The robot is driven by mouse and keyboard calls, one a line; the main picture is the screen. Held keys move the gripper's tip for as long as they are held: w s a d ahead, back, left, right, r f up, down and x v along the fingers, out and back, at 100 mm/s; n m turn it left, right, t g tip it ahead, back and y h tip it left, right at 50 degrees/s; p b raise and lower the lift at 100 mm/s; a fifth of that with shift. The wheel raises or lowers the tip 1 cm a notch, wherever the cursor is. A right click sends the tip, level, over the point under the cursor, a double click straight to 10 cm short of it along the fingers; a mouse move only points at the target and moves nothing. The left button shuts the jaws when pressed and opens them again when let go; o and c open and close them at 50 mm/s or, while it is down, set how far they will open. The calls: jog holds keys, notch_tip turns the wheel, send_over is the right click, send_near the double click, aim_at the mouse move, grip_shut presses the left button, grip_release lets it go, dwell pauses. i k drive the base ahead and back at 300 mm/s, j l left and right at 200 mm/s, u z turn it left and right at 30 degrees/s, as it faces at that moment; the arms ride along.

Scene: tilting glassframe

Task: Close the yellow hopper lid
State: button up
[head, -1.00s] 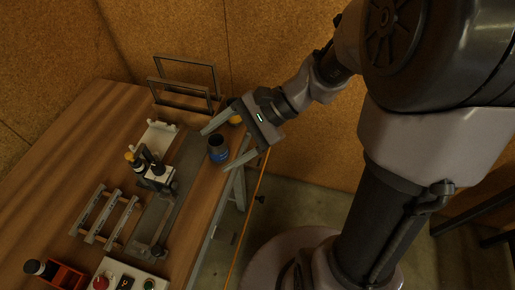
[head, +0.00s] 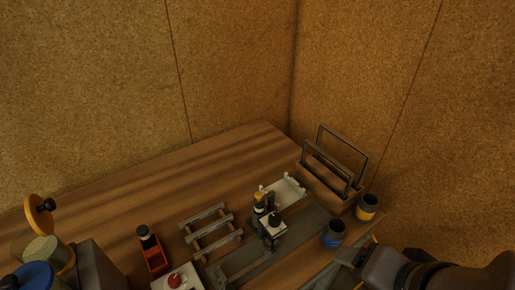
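The yellow hopper lid (head: 40,216) stands raised at the left edge, a round disc with a black knob. It is tilted up above its hopper (head: 43,250), which is open and shows pale grains inside. A blue lid (head: 36,275) with a black knob is in front of it, partly cut off by the frame. My gripper (head: 348,256) is at the lower right, just below the blue cup and far from the yellow lid. Its fingers are dark and partly out of sight, so its opening is unclear.
A blue cup (head: 333,234) and a yellow cup (head: 366,207) stand near the right table edge. A wire-handled frame (head: 340,160), a metal rack (head: 212,230), a red bin (head: 153,256) and a button box (head: 178,281) occupy the table. The back left tabletop is clear.

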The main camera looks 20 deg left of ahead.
aim_at(38, 211)
jog(key=u, duration=2.45)
